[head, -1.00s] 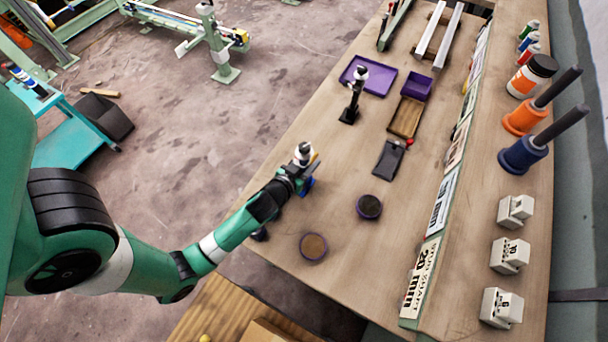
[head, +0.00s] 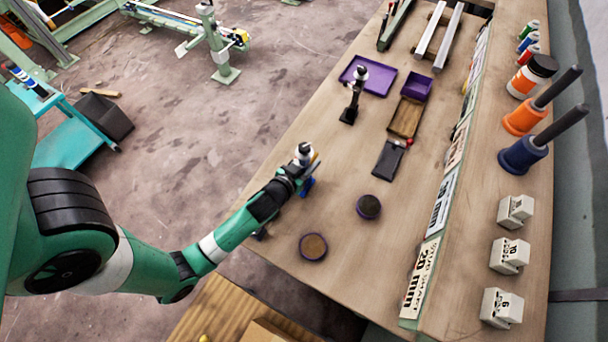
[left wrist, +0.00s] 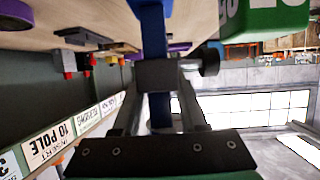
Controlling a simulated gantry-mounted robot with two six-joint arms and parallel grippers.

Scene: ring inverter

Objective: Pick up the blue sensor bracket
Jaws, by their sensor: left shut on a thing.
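The blue sensor bracket (head: 307,186) is at the left edge of the workbench, mostly hidden behind my left gripper (head: 300,172). In the left wrist view the blue bracket (left wrist: 152,28) rises as an upright bar between the fingers. My left gripper (left wrist: 155,72) is shut on it there. A white and black cylindrical part (head: 303,152) shows just beyond the gripper in the head view. I cannot tell whether the bracket touches the bench. My right gripper is not in view.
Two round purple-rimmed dishes (head: 313,246) (head: 369,207) lie nearby on the bench (head: 340,280). White blocks (head: 502,307) line the right side.

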